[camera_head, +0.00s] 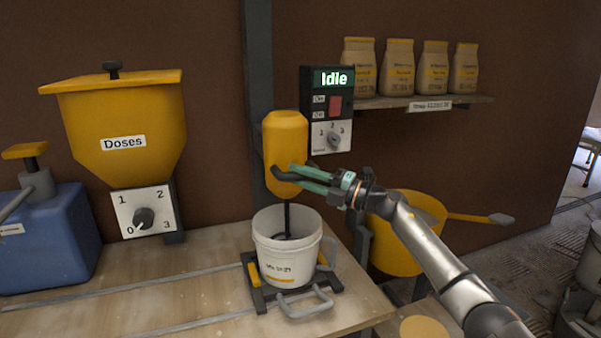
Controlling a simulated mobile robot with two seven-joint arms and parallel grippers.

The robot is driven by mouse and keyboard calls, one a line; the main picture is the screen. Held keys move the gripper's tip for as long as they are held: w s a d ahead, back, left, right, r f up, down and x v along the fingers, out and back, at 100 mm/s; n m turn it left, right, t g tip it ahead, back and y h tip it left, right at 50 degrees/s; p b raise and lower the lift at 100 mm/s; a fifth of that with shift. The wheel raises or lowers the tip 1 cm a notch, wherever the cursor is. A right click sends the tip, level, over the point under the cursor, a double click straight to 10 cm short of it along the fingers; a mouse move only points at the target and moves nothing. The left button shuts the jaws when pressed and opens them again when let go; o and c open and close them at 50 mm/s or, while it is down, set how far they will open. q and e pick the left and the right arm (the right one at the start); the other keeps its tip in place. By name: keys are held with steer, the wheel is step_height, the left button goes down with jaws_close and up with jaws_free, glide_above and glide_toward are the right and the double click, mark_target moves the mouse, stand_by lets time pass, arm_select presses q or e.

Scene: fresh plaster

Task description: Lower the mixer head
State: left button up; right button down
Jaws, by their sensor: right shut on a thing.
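The yellow mixer head (285,138) is mounted on a dark upright post (259,70). Its dark shaft (287,216) reaches down into a white bucket (285,262), and the shaft's lower end shows inside the rim. My right gripper (296,179) comes in from the right with green fingers at the lower part of the head. It is shut on the head's dark handle (279,174), which the fingers partly hide. The control box (329,112) beside the head reads "Idle". My left gripper is not in view.
The bucket sits in a dark holder (258,300) with yellow clamps on the wooden bench (190,290). A yellow "Doses" hopper (125,115) and blue tank (50,240) stand left. A yellow bucket (395,255) is behind my right arm. Bags (397,68) line a shelf.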

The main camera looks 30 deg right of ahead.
steer(key=shift+a+f, duration=0.1)
steer(key=shift+f, duration=0.35)
steer(key=c, duration=1)
jaws_free()
steer(key=o, duration=0.3)
steer(key=shift+r, duration=0.15)
steer(key=shift+s+d, duration=0.4)
steer(key=shift+b+v, duration=0.45)
steer(key=shift+v, duration=5.3)
